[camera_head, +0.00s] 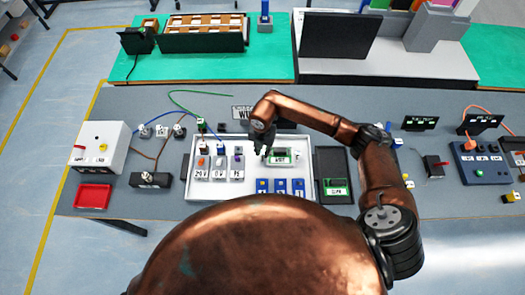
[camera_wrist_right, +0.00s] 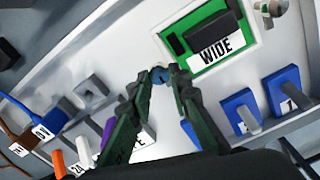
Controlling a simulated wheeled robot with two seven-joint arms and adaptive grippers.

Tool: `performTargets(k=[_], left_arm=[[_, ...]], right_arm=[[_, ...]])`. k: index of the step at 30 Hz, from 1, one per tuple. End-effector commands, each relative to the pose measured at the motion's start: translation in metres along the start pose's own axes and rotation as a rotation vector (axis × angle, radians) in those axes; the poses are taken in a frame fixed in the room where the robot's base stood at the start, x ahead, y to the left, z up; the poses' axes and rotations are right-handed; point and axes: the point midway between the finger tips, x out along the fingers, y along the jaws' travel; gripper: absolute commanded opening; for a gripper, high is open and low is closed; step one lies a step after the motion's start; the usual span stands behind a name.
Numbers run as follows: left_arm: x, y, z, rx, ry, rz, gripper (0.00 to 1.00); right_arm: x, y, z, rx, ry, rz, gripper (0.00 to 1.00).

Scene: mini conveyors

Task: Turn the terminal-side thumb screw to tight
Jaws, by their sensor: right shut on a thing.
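My right gripper (camera_head: 264,156) reaches down onto the white panel, at the left edge of the green board labelled WIDE (camera_head: 279,158). In the right wrist view the fingertips of this gripper (camera_wrist_right: 161,74) are closed around a small blue thumb screw (camera_wrist_right: 160,77). The fingers hide most of the screw, so I cannot tell its turn position. The green board (camera_wrist_right: 210,37) lies just beside the fingertips. A grey knob (camera_wrist_right: 278,7) shows at the board's other side. My left gripper is not in view.
The white panel (camera_head: 205,190) also carries grey terminal blocks (camera_head: 219,174) at left and several blue blocks (camera_head: 281,186) in front. A dark plate with a green board (camera_head: 336,187) adjoins it at right. A white box (camera_head: 100,147) and red tray (camera_head: 93,196) stand left.

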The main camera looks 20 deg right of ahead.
Motion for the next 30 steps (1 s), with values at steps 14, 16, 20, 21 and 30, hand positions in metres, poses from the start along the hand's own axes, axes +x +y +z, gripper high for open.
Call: performTargets(k=[14,16,20,21,30], left_arm=[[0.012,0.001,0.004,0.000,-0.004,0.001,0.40],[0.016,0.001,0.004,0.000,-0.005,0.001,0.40],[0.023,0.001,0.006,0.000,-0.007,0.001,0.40],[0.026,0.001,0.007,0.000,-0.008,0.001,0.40],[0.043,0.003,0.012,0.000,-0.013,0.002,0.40]], right_arm=[[0.001,-0.001,0.001,-0.192,-0.002,-0.001,0.00],[0.001,-0.001,0.002,-0.251,-0.002,-0.001,0.00],[0.002,-0.001,0.002,-0.373,-0.003,0.000,0.00],[0.002,-0.001,0.002,-0.412,-0.003,0.000,0.00],[0.002,-0.002,0.002,-0.698,-0.003,-0.001,0.00]])
